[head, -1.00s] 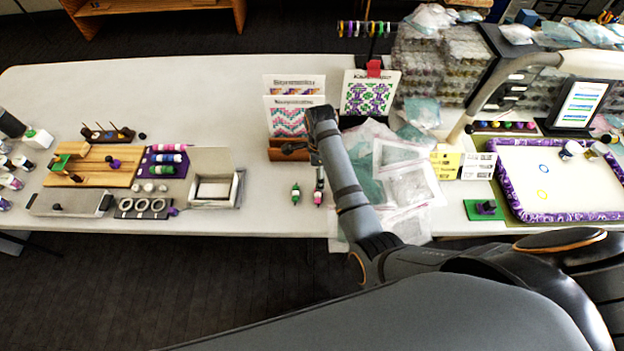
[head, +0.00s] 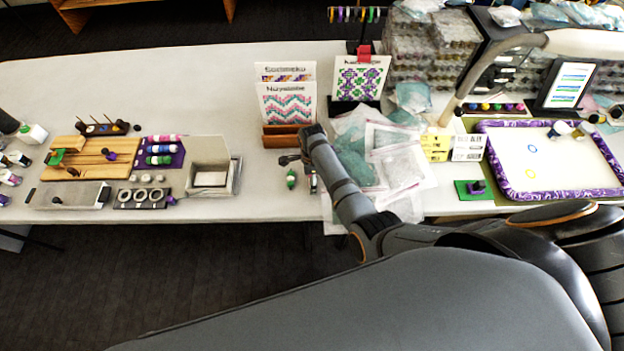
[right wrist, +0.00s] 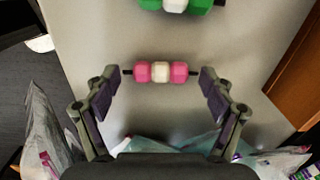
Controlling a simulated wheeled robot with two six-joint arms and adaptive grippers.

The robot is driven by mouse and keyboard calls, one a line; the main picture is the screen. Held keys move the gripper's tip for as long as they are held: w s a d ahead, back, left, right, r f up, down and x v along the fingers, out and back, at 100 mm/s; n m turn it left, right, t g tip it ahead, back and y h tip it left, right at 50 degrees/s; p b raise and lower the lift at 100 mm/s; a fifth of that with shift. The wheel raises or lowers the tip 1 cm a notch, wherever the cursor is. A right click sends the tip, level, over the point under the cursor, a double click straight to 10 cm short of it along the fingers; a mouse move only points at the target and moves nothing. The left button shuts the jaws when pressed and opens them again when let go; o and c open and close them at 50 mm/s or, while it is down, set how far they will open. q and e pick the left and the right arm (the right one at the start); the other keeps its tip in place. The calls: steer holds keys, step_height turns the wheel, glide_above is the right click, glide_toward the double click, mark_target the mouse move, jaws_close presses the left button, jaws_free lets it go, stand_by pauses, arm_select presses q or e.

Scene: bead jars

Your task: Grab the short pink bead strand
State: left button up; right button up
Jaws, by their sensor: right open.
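The short pink bead strand (right wrist: 160,72) lies on the white table in the right wrist view, a white bead between two pink ones on a dark cord. My right gripper (right wrist: 158,78) is open, with one finger beside each end of the strand. I see no clear grip on it. In the head view my right gripper (head: 301,166) is low over the table, and the arm and gripper mostly hide the pink strand. My left gripper is not in view.
A wooden holder (head: 286,137) with pattern cards stands behind the gripper. Clear plastic bags (head: 402,168) lie to its right. An open box (head: 210,178) stands to the left. The table's front edge is close.

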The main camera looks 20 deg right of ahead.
steer(key=shift+s, duration=0.15)
steer(key=c, duration=0.9)
steer(key=shift+c, duration=0.2)
steer(key=shift+s, duration=0.15)
